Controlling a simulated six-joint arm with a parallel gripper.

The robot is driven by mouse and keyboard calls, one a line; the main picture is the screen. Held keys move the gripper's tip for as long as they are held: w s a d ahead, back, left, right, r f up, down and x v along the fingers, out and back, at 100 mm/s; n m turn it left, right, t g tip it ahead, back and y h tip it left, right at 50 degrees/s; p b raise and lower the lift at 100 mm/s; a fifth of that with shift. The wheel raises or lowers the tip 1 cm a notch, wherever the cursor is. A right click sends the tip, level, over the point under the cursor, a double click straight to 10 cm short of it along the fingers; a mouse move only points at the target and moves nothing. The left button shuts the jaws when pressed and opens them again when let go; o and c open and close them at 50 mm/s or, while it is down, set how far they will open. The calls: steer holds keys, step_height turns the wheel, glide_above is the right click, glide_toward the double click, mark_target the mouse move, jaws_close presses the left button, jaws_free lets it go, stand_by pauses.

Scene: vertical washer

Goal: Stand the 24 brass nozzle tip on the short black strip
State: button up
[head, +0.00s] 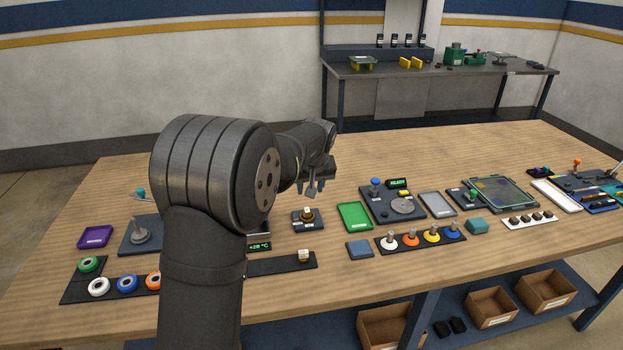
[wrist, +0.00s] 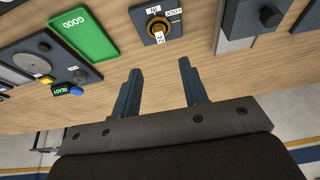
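A brass nozzle tip (head: 307,214) with a white tag sits in a small black labelled fixture (head: 297,221) right of my arm. In the wrist view the brass tip (wrist: 158,30) shows from above in its fixture (wrist: 176,14), ahead of my fingers. Its tag is too small to read. The short black strip (head: 276,265) lies near the table's front, partly hidden by my arm. Another tagged brass piece (head: 304,256) stands at its right end. My gripper (head: 314,187) is above the table beyond the fixture. In the wrist view my gripper (wrist: 162,88) is open and empty.
A dark strip with coloured rings (head: 98,286) lies left. My arm hides part of the left-centre table.

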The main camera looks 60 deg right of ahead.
mark_target(307, 210)
steer(key=x, duration=1.2)
steer(key=shift+w+d+f, duration=0.1)
steer(key=shift+f, duration=0.25)
jaws_close()
steer(key=shift+r, duration=0.1)
steer(key=shift+r, duration=1.9)
